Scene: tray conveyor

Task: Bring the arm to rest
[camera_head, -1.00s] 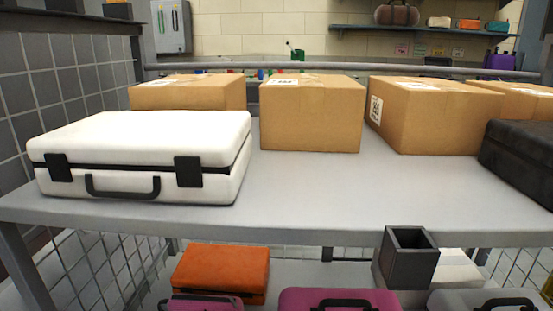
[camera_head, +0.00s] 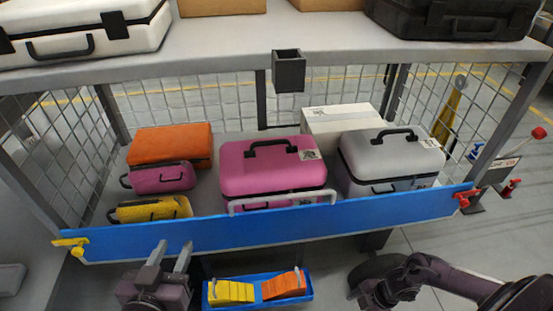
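My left gripper (camera_head: 170,255) is at the lower left, in front of the blue board (camera_head: 270,230) along the cart's lower front. Its two pale fingers point up and stand apart with nothing between them, so it is open and empty. My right arm shows at the lower right as dark links, bent. Its gripper does not show in the frame.
The lower shelf holds an orange case (camera_head: 170,145), a small magenta case (camera_head: 160,178), a yellow bag (camera_head: 150,210), a pink case (camera_head: 275,178) and a grey case (camera_head: 390,165). A blue tray (camera_head: 258,303) with yellow and orange pieces lies below, right of my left gripper.

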